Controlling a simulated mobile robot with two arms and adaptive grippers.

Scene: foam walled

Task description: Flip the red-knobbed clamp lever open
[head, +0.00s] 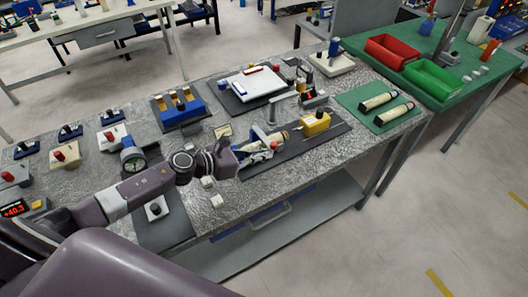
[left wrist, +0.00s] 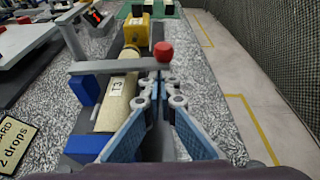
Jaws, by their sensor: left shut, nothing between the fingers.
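The clamp's red knob (left wrist: 163,52) sits at the right end of a grey bar (left wrist: 110,66) that crosses above a cream cylinder labelled T3 (left wrist: 117,90). The cylinder lies between blue blocks (left wrist: 84,90). In the head view the red knob (head: 273,145) is small and partly crowded by my gripper, beside the cylinder (head: 282,136). My left gripper (head: 262,152) is at the near side of the clamp. In the left wrist view its fingertips (left wrist: 160,78) are together, empty, just below the knob in the picture; contact cannot be told. My right gripper is not in view.
A yellow block (head: 315,123) is beyond the cylinder on the same dark plate. A blue holder (head: 183,112) and a white tray (head: 250,84) stand behind. A sign card (left wrist: 14,140) is left of the clamp. The aisle floor (left wrist: 225,60) is clear to the right.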

